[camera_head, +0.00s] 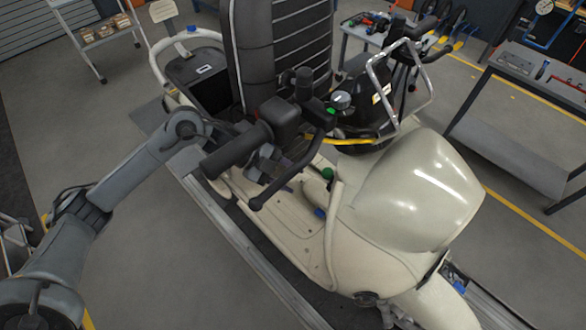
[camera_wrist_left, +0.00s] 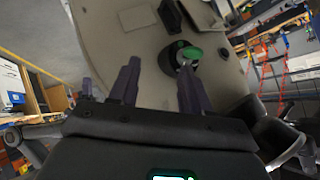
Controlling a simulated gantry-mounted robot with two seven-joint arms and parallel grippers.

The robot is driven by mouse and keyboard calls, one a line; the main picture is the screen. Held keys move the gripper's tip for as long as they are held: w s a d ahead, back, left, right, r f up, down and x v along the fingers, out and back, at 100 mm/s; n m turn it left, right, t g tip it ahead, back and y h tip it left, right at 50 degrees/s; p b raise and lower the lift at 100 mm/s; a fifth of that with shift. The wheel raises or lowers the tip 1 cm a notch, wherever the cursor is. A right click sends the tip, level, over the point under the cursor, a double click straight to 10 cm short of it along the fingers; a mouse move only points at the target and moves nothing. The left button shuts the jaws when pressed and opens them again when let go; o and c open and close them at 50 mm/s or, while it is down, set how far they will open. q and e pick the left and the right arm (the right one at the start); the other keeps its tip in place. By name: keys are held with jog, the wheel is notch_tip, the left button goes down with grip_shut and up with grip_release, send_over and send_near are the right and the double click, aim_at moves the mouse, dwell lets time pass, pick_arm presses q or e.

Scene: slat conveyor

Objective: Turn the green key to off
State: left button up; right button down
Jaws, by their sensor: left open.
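The green key (camera_head: 327,173) is on the inner side of the scooter's cream front panel, below the handlebar. In the left wrist view, the green key (camera_wrist_left: 192,53) sits on a round dark lock on the cream surface, right of centre. My left gripper (camera_head: 276,172) is under the handlebar, to the left of the key, partly hidden by the grip and lever. In the wrist view my left gripper (camera_wrist_left: 160,65) is open with nothing between its fingers. Its right fingertip overlaps the key's lower edge; contact cannot be told. My right gripper is not in view.
The handlebar grip (camera_head: 235,150) and brake lever (camera_head: 290,175) lie close over my left gripper. The cream scooter (camera_head: 410,200) stands on a metal slat conveyor (camera_head: 245,250). A workbench (camera_head: 520,70) is at the right.

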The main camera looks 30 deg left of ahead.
aim_at(326, 172)
pick_arm(q)
notch_tip(326, 172, up, 4)
jog(key=w+a+t, duration=0.1)
jog(key=w+a, duration=0.1)
jog(key=w, duration=0.1)
jog(key=shift+m, duration=0.3)
jog(key=p+x, duration=0.1)
jog(key=x, duration=0.7)
jog(key=shift+w+d+p, duration=0.1)
jog(key=shift+d+p, duration=0.25)
jog(key=shift+d, duration=0.1)
jog(key=shift+x, duration=0.95)
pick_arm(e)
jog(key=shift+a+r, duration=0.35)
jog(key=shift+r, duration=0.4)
pick_arm(q)
jog(key=shift+a, duration=0.1)
